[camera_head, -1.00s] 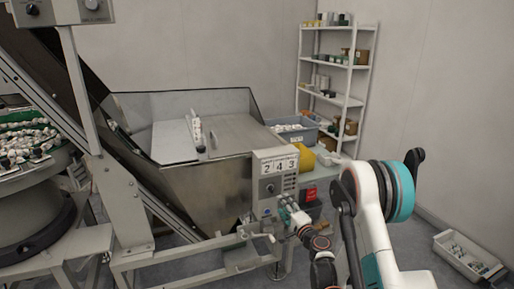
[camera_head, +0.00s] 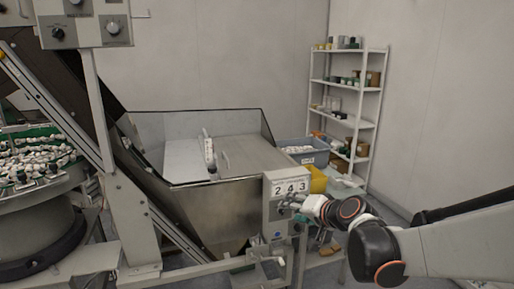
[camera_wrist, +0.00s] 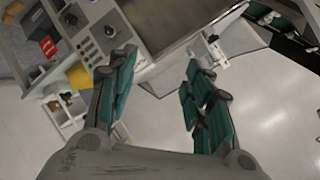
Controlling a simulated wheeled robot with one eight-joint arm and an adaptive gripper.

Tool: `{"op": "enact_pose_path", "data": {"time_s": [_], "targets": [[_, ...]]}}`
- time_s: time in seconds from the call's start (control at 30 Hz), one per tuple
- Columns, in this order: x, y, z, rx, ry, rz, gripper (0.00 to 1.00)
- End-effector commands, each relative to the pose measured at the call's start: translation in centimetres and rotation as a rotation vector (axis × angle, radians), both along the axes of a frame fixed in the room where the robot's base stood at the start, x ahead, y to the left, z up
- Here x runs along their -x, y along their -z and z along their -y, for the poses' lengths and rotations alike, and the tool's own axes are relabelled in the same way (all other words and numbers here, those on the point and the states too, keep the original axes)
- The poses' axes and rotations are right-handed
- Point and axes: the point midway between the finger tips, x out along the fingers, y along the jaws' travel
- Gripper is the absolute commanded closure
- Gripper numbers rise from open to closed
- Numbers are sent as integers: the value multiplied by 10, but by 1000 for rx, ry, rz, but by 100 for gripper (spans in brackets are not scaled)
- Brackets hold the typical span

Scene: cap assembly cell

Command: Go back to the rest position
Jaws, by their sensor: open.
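My gripper (camera_wrist: 157,98) is open in the wrist view, its two green-padded fingers spread apart with nothing between them. In the head view my gripper (camera_head: 290,204) is small and partly hidden by my wrist, in front of the grey control box (camera_head: 280,212) with the number plate 2 4 3. The control box also shows beyond the fingers in the wrist view (camera_wrist: 108,33). I cannot tell from the head view how far the fingers are from the box.
A metal hopper (camera_head: 215,205) stands left of the control box. A bowl feeder (camera_head: 40,205) with white parts is at far left. A blue-grey bin (camera_head: 310,158), a yellow bin (camera_head: 318,180) and a shelf rack (camera_head: 385,90) stand behind. Bare floor (camera_wrist: 270,110) shows in the wrist view.

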Motion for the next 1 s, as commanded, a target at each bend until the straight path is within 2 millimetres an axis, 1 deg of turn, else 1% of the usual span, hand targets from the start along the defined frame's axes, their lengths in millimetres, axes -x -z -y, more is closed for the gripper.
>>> {"op": "enact_pose_path", "data": {"time_s": [0.03, 0.2, 0.43, 0.63, 0.8, 0.9, 1.0], "targets": [[17, -5, 1, 37, -12, -12, 54], [67, -15, 8, 167, -45, -52, 54], [140, -16, 24, 344, -84, -114, 54], [203, -9, 44, 497, -108, -172, 54], [254, 3, 64, 622, -124, -223, 54], [277, 10, 74, 682, -129, -248, 54], [293, 14, 82, 724, -131, -266, 54]]}}
